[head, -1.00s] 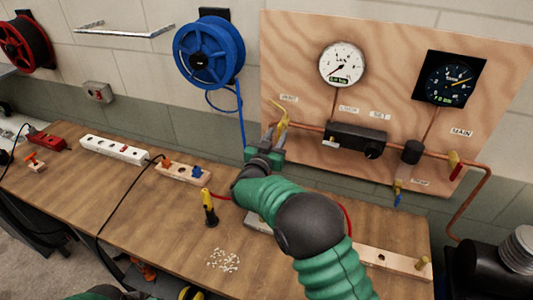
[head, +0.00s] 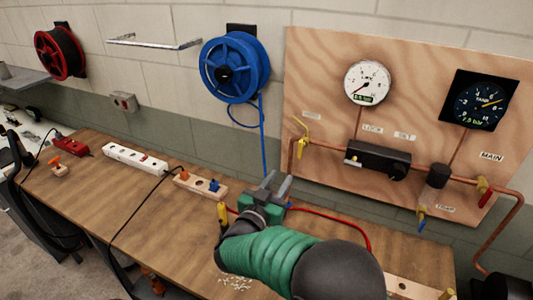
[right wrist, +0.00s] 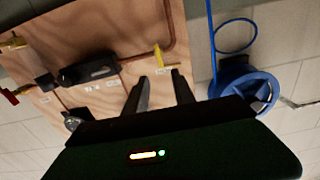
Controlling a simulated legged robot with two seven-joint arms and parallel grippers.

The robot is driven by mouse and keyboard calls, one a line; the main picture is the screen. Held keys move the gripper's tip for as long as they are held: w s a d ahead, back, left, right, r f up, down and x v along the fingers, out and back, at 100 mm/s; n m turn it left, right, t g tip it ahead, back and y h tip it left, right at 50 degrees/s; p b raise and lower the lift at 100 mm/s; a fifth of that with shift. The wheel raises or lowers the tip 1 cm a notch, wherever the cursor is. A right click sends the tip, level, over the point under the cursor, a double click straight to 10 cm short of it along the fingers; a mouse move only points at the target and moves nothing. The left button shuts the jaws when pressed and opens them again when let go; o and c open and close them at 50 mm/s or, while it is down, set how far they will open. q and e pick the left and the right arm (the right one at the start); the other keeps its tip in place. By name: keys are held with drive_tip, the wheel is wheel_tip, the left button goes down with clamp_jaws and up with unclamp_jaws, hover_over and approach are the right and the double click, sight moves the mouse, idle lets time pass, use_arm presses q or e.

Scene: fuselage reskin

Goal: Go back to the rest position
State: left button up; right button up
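My right gripper (head: 270,188) is over the workbench (head: 165,215) in the head view, at the end of my green and black arm. Its two grey fingers stand apart with nothing between them. In the right wrist view the fingers (right wrist: 160,92) are also apart and empty, below the yellow valve handle (right wrist: 159,55). The same yellow handle (head: 303,131) is on the wooden panel in the head view, apart from the gripper. My left gripper is not in view.
The wooden panel (head: 330,60) carries a white gauge (head: 367,83), a dark gauge (head: 480,102) and copper pipe. A blue hose reel (head: 235,70) hangs left of it. A white power strip (head: 134,158) and a yellow-black tool (head: 223,218) are on the bench.

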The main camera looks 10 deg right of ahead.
drive_tip(key=shift+w, duration=0.1)
drive_tip(key=s+f+n+g+y, duration=0.4)
drive_tip(key=s+f+n+y, duration=0.15)
drive_tip(key=f+y, duration=0.45)
drive_tip(key=s+d+f+g, duration=0.2)
drive_tip(key=s+f, duration=0.1)
drive_tip(key=s, duration=0.4)
drive_tip(key=s+d+f+n+g, duration=0.1)
drive_tip(key=s+d+f+g, duration=0.1)
drive_tip(key=s, duration=0.5)
drive_tip(key=s+d+f+g, duration=0.3)
drive_tip(key=s+f+g, duration=0.1)
drive_tip(key=s, duration=0.4)
drive_tip(key=shift+f, duration=0.15)
drive_tip(key=shift+n, duration=0.25)
